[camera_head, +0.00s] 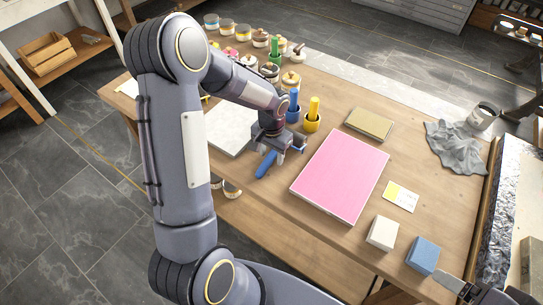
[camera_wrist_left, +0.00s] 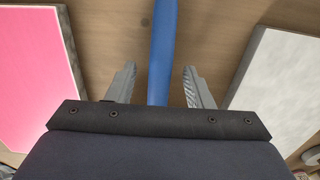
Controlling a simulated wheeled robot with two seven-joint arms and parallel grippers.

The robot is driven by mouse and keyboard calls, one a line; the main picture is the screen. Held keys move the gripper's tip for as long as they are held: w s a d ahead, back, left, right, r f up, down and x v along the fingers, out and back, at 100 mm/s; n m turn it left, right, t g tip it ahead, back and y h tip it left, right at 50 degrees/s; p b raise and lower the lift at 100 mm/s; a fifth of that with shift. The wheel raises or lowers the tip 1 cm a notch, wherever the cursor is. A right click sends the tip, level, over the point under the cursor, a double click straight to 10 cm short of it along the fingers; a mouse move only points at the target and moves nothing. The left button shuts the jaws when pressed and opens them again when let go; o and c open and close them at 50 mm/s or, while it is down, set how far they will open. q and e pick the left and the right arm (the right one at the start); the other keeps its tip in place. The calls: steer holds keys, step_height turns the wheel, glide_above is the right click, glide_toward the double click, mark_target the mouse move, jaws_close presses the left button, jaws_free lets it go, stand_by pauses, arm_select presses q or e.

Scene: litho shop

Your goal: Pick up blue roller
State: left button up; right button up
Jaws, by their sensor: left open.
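A blue handle, which I take to be the blue roller's (camera_head: 265,165), lies on the wooden table between the pale slab and the pink slab. My left gripper (camera_head: 282,150) is over it, its jaws apart. In the left wrist view the blue handle (camera_wrist_left: 162,40) runs between the two open fingers (camera_wrist_left: 160,70), with a gap on each side. The roller's head is hidden in both views. A dark part of my right gripper (camera_head: 470,291) shows at the bottom right edge; its jaw state is unclear.
The pink slab (camera_head: 340,178) lies right of the handle, and the pale slab (camera_head: 230,128) left. Blue (camera_head: 293,115) and yellow (camera_head: 312,123) cups with upright handles stand behind the gripper. Several jars line the back. White (camera_head: 383,233) and blue (camera_head: 422,256) blocks sit at the front right.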

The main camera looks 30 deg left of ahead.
arm_select(q)
jaws_close()
steer(key=shift+r, duration=0.1)
